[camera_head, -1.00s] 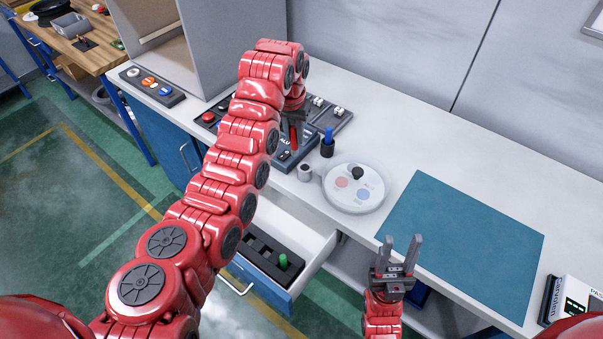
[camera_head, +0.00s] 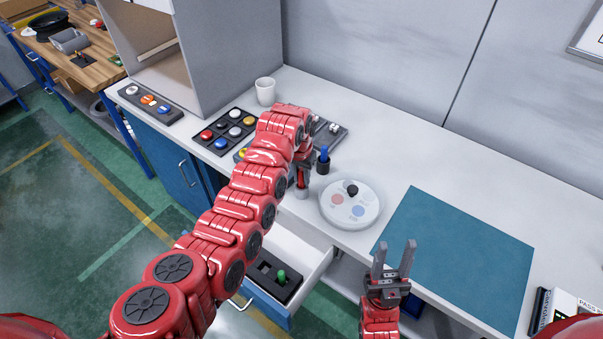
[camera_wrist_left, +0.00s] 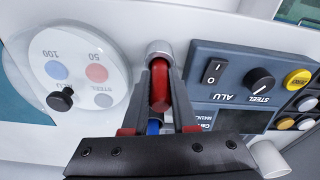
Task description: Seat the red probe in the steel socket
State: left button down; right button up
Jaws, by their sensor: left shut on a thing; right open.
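My left gripper (camera_head: 302,179) is shut on the red probe. In the left wrist view the red probe (camera_wrist_left: 160,86) is between the fingers (camera_wrist_left: 158,100). The small steel socket (camera_head: 302,193) stands at the bench's front edge, left of the round dial plate. In the left wrist view the socket (camera_wrist_left: 159,48) lies just beyond the probe, in line with it. The probe's lower end is hidden, so I cannot tell whether it has entered the socket. My right gripper (camera_head: 394,262) is open and empty in front of the bench, near the teal mat.
A round dial plate (camera_head: 338,214) lies right of the socket. A blue probe (camera_head: 324,152) stands in a black holder behind it. The meter (camera_wrist_left: 235,92) is beside the socket. An open drawer (camera_head: 318,262) holds a green peg (camera_head: 281,277). The teal mat (camera_head: 455,255) is bare.

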aim_at(301, 170)
pick_arm(q)
jog(key=shift+s+f+b, duration=0.1)
jog(key=shift+f+b, duration=0.1)
jog(key=shift+b, duration=0.15)
jog(key=c, duration=0.7)
grip_release()
jog(key=shift+r, duration=0.25)
jog(key=shift+r+p, duration=0.25)
jog(key=shift+p, duration=0.05)
notch_tip(301, 170, up, 4)
jog(key=b, duration=0.2)
jog(key=shift+s+a+b, duration=0.1)
jog(key=shift+b, duration=0.3)
notch_tip(301, 170, up, 8)
jog(key=s, duration=0.1)
jog(key=shift+a+f, duration=0.2)
